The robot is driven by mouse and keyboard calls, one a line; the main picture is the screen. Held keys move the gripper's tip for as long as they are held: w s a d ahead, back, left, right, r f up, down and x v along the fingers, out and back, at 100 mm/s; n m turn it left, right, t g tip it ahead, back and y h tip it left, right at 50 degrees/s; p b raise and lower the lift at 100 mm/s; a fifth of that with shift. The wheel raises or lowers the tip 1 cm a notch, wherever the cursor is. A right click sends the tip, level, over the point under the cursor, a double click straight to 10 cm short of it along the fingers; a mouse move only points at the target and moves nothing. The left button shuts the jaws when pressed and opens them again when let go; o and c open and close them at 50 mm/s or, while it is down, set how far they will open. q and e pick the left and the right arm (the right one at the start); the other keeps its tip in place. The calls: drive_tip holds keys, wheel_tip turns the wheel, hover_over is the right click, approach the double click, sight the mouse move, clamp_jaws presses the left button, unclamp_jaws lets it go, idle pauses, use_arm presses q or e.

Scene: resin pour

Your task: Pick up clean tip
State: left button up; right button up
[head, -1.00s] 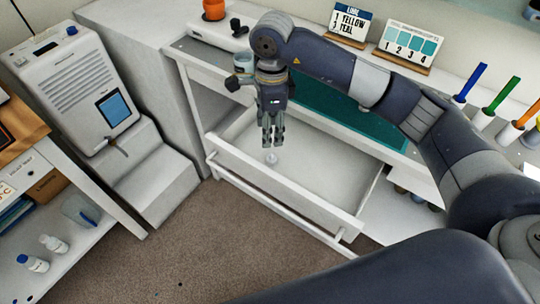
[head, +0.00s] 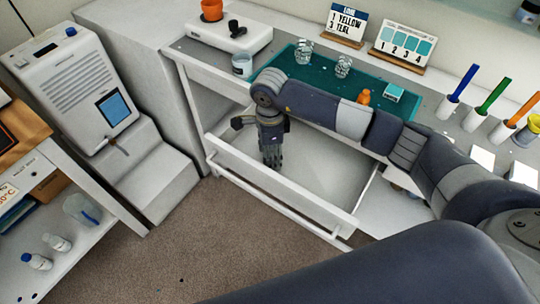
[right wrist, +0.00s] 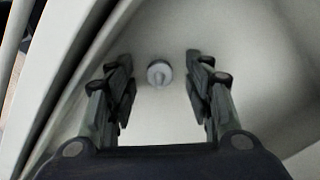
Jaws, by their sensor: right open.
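The clean tip (right wrist: 160,73) is a small pale, round piece with a raised middle. It lies on the bottom of the open drawer (head: 285,200). In the right wrist view it sits between my two open fingers, slightly beyond them and touching neither. My right gripper (head: 272,164) points down into the drawer, with its fingers apart and empty. In the head view the gripper hides the tip. My left gripper is in neither view.
The drawer's front wall and handle bar stand close before my right gripper. A white machine (head: 75,90) stands left.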

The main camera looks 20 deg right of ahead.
drive_tip(key=shift+c, duration=0.4)
drive_tip(key=c, duration=0.7)
